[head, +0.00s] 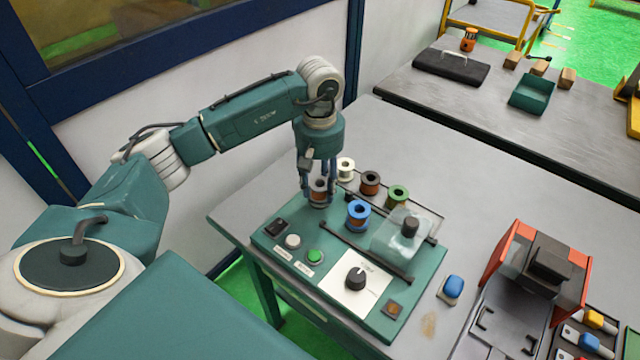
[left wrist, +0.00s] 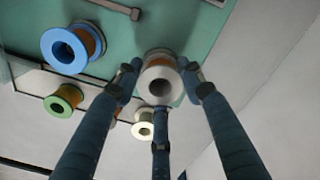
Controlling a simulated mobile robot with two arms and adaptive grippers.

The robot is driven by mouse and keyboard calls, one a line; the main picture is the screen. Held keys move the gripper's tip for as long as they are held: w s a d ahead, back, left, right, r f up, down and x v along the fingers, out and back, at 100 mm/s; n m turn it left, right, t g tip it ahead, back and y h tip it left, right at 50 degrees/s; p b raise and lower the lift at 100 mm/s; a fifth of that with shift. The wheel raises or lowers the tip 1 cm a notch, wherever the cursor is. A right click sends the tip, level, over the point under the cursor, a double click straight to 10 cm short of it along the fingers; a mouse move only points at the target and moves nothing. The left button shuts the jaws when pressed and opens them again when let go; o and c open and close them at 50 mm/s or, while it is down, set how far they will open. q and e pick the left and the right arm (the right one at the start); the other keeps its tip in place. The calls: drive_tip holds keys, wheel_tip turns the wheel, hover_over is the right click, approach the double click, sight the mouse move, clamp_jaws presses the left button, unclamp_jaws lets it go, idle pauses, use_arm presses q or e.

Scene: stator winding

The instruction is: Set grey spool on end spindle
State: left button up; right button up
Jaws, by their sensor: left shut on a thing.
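The grey spool (head: 319,186), with copper-brown winding, is between the fingers of my left gripper (head: 318,192) at the far left corner of the teal winding machine (head: 300,228). In the left wrist view the three fingers (left wrist: 160,90) close around the grey spool (left wrist: 159,84), its flange and centre hole facing the camera. The end spindle is not visible; I cannot tell whether the spool is on it or just above the panel. My right gripper is not in view.
Close by stand a blue spool (head: 358,214), a white spool (head: 345,167), a dark spool (head: 370,182) and a green spool (head: 397,194). A clear cover (head: 400,245), a dial (head: 355,278) and a green button (head: 315,256) lie nearer. Bare grey table (head: 470,190) extends right.

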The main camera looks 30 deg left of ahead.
use_arm(q)
drive_tip(key=shift+f+b, duration=0.25)
drive_tip(key=shift+b, duration=0.1)
idle(0.3)
drive_tip(key=o, duration=1.5)
drive_tip(key=shift+c, duration=0.2)
drive_tip(key=shift+r+p, duration=1.95)
drive_tip(key=shift+r, duration=1.6)
